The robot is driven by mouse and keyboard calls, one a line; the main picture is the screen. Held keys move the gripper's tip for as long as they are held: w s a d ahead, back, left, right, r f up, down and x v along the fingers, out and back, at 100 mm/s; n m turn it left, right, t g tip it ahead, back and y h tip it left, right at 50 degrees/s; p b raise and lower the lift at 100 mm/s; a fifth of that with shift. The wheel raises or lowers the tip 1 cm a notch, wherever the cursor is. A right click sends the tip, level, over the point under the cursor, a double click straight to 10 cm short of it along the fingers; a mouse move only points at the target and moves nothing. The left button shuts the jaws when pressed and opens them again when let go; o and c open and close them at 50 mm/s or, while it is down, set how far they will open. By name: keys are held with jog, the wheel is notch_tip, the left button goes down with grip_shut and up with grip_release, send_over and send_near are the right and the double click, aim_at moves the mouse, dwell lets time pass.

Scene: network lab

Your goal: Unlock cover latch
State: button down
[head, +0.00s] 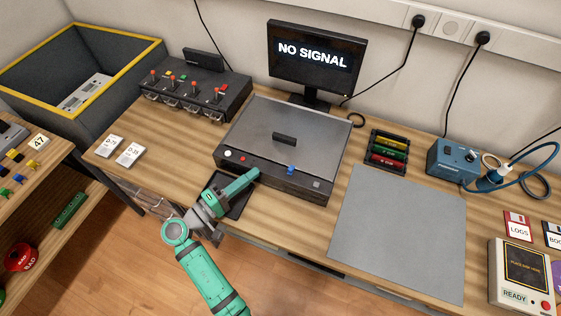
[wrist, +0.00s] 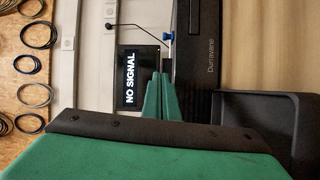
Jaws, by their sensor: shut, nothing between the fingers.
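A dark box (head: 262,179) with a flat grey cover (head: 310,122) and a black bar handle (head: 284,138) sits mid-table. A small blue latch knob (head: 291,169) stands at its front edge, right of centre; the cover looks down. My gripper (head: 256,172) is shut and empty at the box's front, to the left of the blue knob and apart from it. In the sideways wrist view, my green fingers (wrist: 160,78) lie together beside the dark box front (wrist: 208,45), with the blue knob (wrist: 167,37) beyond their tips. Whether the latch is locked cannot be told.
A black tray (head: 238,208) lies under my gripper. A switch panel (head: 193,92) stands at back left, a "NO SIGNAL" monitor (head: 315,58) behind the box. To the right are a grey mat (head: 400,230), a rack of coloured modules (head: 386,150) and a blue device (head: 452,160).

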aim_at(278, 177)
jog(key=shift+w+d, duration=0.1)
jog(key=x, duration=0.9)
jog(key=shift+s+d+f, duration=0.25)
jog(key=shift+s+d, duration=0.6)
jog(key=shift+s, duration=0.05)
jog(key=shift+s+d, duration=0.3)
jog(key=shift+s, duration=0.3)
jog(key=shift+s+a+f, duration=0.1)
jog(key=shift+s+a, duration=0.05)
jog(key=shift+s, duration=0.4)
jog(key=shift+s+a, duration=0.2)
jog(key=shift+s, duration=0.3)
jog(key=shift+w, duration=0.1)
